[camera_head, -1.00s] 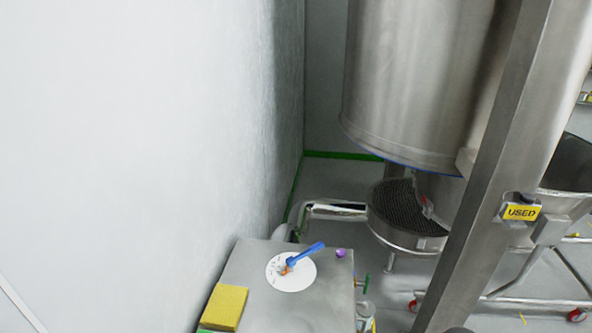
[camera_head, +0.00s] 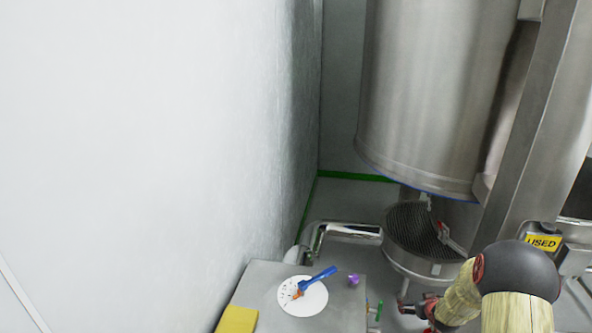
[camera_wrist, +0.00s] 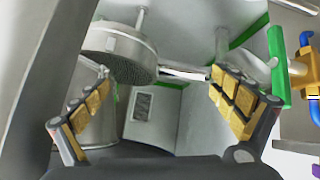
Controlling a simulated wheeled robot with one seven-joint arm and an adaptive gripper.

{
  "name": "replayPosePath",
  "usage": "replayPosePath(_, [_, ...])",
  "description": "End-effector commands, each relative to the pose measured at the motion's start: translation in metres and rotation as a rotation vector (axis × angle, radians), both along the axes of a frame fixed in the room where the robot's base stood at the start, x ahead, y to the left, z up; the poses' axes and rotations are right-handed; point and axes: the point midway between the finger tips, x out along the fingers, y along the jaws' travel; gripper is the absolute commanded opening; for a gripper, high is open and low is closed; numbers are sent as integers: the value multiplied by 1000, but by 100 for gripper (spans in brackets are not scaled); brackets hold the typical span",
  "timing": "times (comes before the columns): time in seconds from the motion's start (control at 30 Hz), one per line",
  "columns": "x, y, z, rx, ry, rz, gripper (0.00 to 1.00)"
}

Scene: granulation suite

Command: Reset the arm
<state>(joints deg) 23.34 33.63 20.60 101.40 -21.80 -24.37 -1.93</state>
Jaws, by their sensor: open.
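My gripper (camera_wrist: 160,78) is open in the wrist view, its two fingers with yellow pads spread wide apart. Nothing is between the pads. In the head view my arm (camera_head: 514,285) shows at the lower right, with a dark round joint and straw-coloured covers. It is bent in front of the steel post, to the right of the small steel table.
The steel table (camera_head: 262,283) bears a white disc (camera_head: 313,302) with a blue tool (camera_head: 318,279), a purple piece (camera_head: 353,280) and a yellow block (camera_head: 237,320). A large steel vessel (camera_head: 420,100) and post (camera_head: 535,130) stand right. A wall (camera_head: 150,150) closes the left.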

Motion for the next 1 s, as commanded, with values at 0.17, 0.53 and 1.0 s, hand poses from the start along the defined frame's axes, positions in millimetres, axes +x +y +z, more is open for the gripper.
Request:
replayPosePath(0.17, [-11,26,85,-13,33,-17,96])
replayPosePath(0.53, [-83,91,223,1,109,-53,96])
replayPosePath(1.0, [-240,182,332,76,207,-56,96])
